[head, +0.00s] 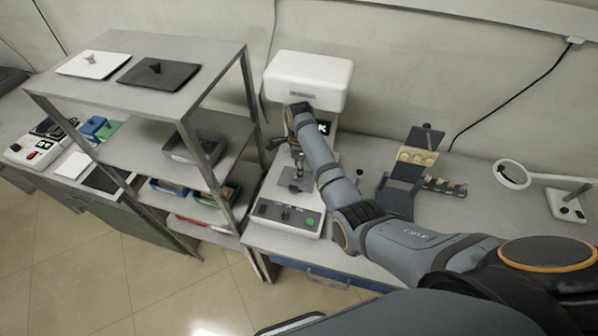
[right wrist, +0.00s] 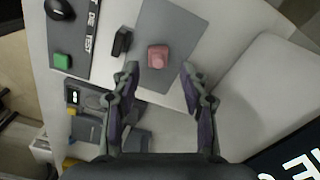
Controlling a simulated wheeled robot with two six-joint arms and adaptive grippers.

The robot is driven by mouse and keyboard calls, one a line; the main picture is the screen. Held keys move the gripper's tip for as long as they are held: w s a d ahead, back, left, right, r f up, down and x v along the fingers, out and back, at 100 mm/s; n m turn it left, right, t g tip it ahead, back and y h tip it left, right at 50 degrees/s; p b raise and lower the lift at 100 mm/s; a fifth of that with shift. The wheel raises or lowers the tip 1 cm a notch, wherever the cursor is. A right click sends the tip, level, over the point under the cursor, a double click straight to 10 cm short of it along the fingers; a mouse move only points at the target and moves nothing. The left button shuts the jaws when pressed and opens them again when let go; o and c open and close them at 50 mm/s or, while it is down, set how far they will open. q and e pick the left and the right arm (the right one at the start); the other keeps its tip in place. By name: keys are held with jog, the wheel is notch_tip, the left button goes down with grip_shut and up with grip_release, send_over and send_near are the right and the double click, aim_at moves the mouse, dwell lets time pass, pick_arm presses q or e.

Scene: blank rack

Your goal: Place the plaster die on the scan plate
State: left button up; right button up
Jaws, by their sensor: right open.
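A small pink plaster die (right wrist: 157,56) stands on the flat grey scan plate (right wrist: 172,22) in the right wrist view. My right gripper (right wrist: 160,72) is open, with one finger on each side of the line to the die and the fingertips just short of it; I see no finger touching it. In the head view my right arm reaches into the white scanner (head: 308,80), and my right gripper (head: 298,165) hangs over the scan plate (head: 291,182). The arm and gripper hide most of the die there. My left gripper is not in view.
A black block (right wrist: 121,42) stands at the plate's left edge. The scanner's control panel (head: 286,219) is in front. A metal shelf rack (head: 240,95) stands close on the left. A dark stand with beige pieces (head: 417,156) and a magnifier lamp (head: 512,174) are on the right.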

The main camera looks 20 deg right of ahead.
notch_tip(320, 180, up, 5)
jog(key=shift+b, duration=0.4)
jog(key=shift+s, duration=0.1)
